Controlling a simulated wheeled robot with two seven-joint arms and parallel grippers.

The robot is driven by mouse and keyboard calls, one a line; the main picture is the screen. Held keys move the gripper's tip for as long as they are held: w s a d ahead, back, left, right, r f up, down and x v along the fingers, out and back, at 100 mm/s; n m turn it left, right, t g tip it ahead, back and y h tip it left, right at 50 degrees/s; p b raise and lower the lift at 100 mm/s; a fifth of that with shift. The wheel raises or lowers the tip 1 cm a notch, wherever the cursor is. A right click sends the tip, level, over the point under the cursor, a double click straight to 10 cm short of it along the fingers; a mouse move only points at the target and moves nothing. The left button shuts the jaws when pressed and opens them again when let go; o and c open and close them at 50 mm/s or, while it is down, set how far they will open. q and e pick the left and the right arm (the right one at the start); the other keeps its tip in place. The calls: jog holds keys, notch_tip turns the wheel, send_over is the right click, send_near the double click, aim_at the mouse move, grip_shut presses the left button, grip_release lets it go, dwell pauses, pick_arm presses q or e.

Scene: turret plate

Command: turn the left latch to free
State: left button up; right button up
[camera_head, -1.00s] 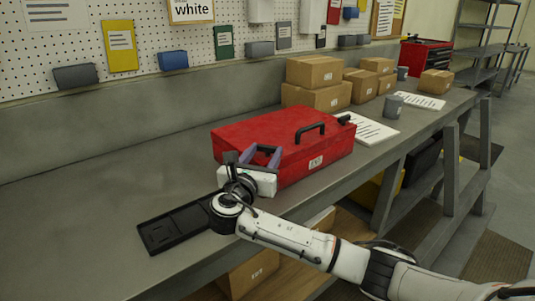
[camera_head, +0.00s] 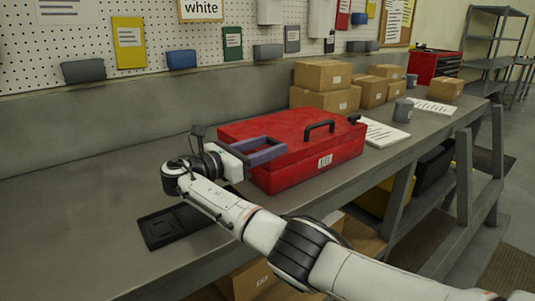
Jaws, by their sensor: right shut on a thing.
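A red toolbox (camera_head: 315,172) with a black carry handle (camera_head: 319,125) stands closed on the grey workbench. A small white label is on its front face. My right gripper (camera_head: 278,147) is at the left part of the toolbox's front upper edge. Its purple-grey fingers reach from the left and are shut on the left latch. The latch itself is hidden by the fingers, so its angle cannot be told. My left gripper is out of view.
A black flat tray (camera_head: 165,228) lies on the workbench (camera_head: 90,215) left of the toolbox. Cardboard boxes (camera_head: 322,75), paper sheets and a grey cup (camera_head: 403,110) stand to the right. The bench's far left is clear.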

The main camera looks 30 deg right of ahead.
pick_arm(q)
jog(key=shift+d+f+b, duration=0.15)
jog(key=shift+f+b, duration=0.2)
jog(key=shift+b, duration=0.05)
pick_arm(e)
jog(key=shift+m+g, duration=0.3)
jog(key=shift+g, duration=0.2)
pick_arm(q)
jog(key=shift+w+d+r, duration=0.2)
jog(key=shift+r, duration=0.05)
pick_arm(e)
jog(key=shift+d+r, duration=0.1)
jog(key=o, duration=1.1)
jog(key=shift+c, duration=0.2)
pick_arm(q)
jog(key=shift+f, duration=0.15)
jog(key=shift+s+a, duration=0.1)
